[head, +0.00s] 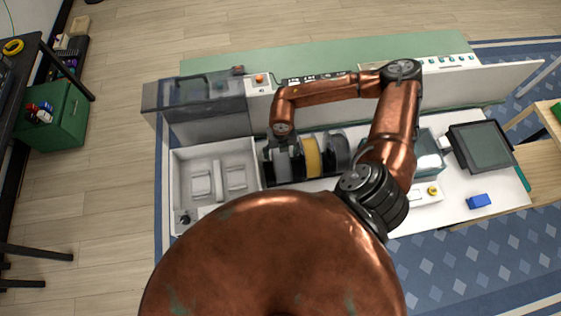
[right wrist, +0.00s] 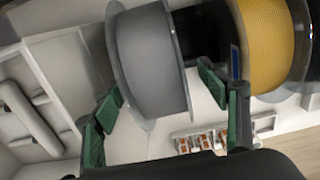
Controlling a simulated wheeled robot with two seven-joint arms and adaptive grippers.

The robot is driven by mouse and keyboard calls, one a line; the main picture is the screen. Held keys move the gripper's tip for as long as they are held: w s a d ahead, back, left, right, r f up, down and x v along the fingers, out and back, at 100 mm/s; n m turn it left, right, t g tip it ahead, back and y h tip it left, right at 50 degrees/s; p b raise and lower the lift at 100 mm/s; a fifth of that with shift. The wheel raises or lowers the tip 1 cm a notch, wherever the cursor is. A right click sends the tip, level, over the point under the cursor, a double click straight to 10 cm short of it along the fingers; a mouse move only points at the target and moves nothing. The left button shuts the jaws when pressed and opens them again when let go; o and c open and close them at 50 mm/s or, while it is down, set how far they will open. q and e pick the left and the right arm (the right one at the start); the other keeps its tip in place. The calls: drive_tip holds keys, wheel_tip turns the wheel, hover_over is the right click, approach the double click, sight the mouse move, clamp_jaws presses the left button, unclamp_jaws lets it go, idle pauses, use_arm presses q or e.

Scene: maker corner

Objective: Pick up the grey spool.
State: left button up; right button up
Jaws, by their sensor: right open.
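The grey spool (head: 284,172) stands on its edge in a dark holder on the white table, at the left end of a row of spools. In the right wrist view the grey spool (right wrist: 152,62) fills the upper middle, with pale flanges on both sides. My right gripper (head: 282,150) is over it in the head view and hides part of it. In the right wrist view its green-padded fingers (right wrist: 160,92) are spread, one toward each side of the spool; whether they touch it I cannot tell. My left gripper is not in view.
A yellow spool (head: 312,156) stands close on the right of the grey one, with a dark spool (head: 336,152) beyond. A light grey tray (head: 176,172) with compartments lies to the left. A blue block (head: 479,201) and a dark tablet (head: 484,146) are farther right.

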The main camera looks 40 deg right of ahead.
drive_tip(key=shift+w+a+f+p, duration=0.15)
drive_tip(key=shift+f+p, duration=0.2)
drive_tip(key=shift+f, duration=1.6)
drive_tip(key=shift+c, duration=0.2)
clamp_jaws()
drive_tip(key=shift+w+r, duration=0.1)
